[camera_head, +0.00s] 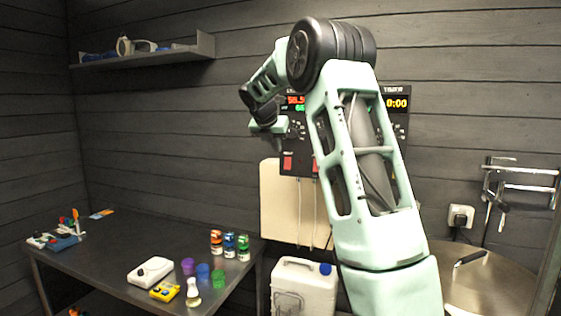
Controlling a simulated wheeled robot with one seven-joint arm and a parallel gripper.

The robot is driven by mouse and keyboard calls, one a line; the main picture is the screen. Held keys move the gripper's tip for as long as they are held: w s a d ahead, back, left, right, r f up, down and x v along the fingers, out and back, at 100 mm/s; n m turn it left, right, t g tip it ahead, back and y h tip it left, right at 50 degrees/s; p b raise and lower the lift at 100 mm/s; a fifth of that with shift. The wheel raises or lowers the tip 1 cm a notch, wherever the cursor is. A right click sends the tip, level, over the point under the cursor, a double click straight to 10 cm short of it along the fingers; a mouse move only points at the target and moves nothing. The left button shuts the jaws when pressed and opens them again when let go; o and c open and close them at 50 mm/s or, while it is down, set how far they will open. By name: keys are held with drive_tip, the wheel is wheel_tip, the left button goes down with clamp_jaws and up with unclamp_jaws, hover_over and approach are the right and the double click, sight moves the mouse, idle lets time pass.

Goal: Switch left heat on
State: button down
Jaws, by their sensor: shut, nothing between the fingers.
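A dark control panel (297,146) hangs on the wall, largely hidden behind my arm. Its left display (295,100) has red and green digits, and its right display (397,104) has yellow digits. A red switch (288,162) sits at the panel's lower left. A second red switch (315,166) shows partly at the arm's edge. Labels and switch positions are too small to read. My gripper (270,130) is shut and empty at the panel's left edge, above and left of the left red switch. I cannot tell whether it touches the panel.
A pale board (286,205) is below the panel, with a white canister (303,286) beneath. A dark table (110,255) at left holds jars, cups and a white device. A shelf (150,54) is at upper left.

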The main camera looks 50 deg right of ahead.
drive_tip(key=shift+v, duration=1)
drive_tip(key=shift+w, duration=0.1)
